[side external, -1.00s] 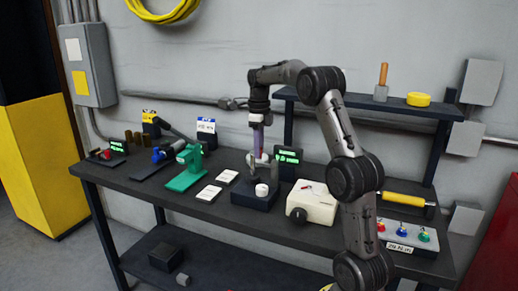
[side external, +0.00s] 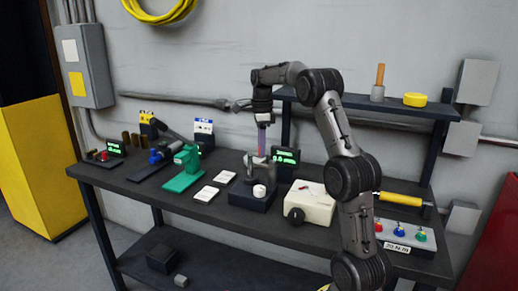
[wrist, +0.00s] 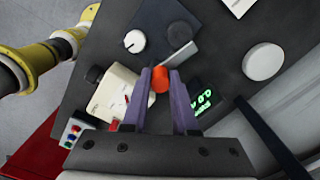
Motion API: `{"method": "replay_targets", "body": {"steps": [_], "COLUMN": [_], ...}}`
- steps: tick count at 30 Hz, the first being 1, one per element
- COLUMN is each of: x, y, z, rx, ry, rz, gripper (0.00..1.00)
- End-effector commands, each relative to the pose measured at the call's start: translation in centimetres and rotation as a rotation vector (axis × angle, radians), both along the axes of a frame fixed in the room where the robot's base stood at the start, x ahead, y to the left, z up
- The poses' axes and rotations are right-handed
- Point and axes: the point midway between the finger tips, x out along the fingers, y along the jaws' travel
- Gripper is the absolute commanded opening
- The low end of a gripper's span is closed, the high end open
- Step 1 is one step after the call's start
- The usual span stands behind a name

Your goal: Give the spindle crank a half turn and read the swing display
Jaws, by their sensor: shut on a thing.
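A dark block (side external: 253,196) near the middle of the bench carries a grey upright and a white dial; the dial (wrist: 135,41) also shows in the wrist view. My gripper (wrist: 160,82), with purple fingers, is shut on this orange grip. In the side view my gripper (side external: 262,152) points down above the block. The display (side external: 286,157) is lit green just right of it; its text is too small to read surely.
A cream box (side external: 311,204) with a black knob stands right of the block. A green fixture (side external: 184,170) and two white cards stand left. A shelf (side external: 360,104) runs behind my arm. A button panel (side external: 400,235) is at the front right.

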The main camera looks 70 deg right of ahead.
Motion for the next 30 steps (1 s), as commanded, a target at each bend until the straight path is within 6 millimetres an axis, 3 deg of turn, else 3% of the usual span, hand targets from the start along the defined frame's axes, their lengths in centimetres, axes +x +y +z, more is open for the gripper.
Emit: {"method": "replay_targets", "body": {"steps": [30], "x": [1.1], "y": [-4.4], "z": [0.1], "rx": [-0.003], "ry": [-0.001], "rz": [0.963], "gripper": [0.0]}}
